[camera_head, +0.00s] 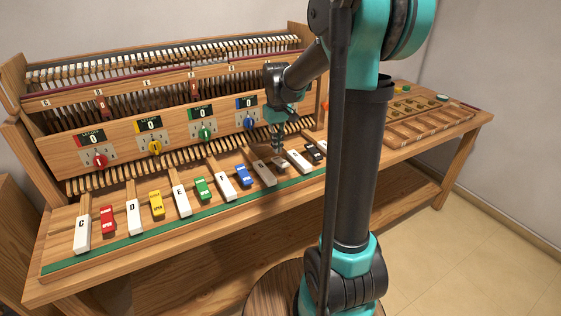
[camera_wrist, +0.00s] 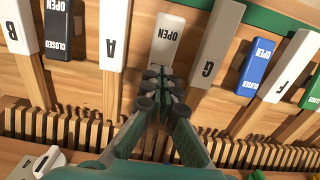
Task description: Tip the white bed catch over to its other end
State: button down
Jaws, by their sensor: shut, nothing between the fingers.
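The white bed catch (camera_wrist: 168,35) lies between the A key (camera_wrist: 114,38) and the G key (camera_wrist: 215,45) in the wrist view. The word OPEN shows upside down on its end nearer the green strip; its other end is hidden behind my fingers. My gripper (camera_wrist: 160,82) is shut and empty, with its fingertips over the lower part of the catch in that view. I cannot tell whether they touch it. In the head view the catch (camera_head: 281,162) is small and shaded, just below my gripper (camera_head: 278,148).
A blue catch (camera_wrist: 256,65) reading OPEN and a black catch (camera_wrist: 58,30) stand nearby, with the F key (camera_wrist: 290,68) beyond the blue one. A row of wooden pieces (camera_wrist: 75,126) runs behind the keys. A wooden panel with coloured knobs (camera_head: 155,147) rises behind.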

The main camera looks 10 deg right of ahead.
aim_at(277, 158)
jog(key=shift+r, duration=2.25)
jog(key=s+d+f+m+t, duration=0.1)
jog(key=s+d+f+t, duration=0.1)
jog(key=s+f, duration=0.5)
jog(key=s+d+f+m+t, duration=0.2)
jog(key=s+f, duration=0.5)
jog(key=s, duration=0.8)
jog(key=shift+f+m, duration=0.3)
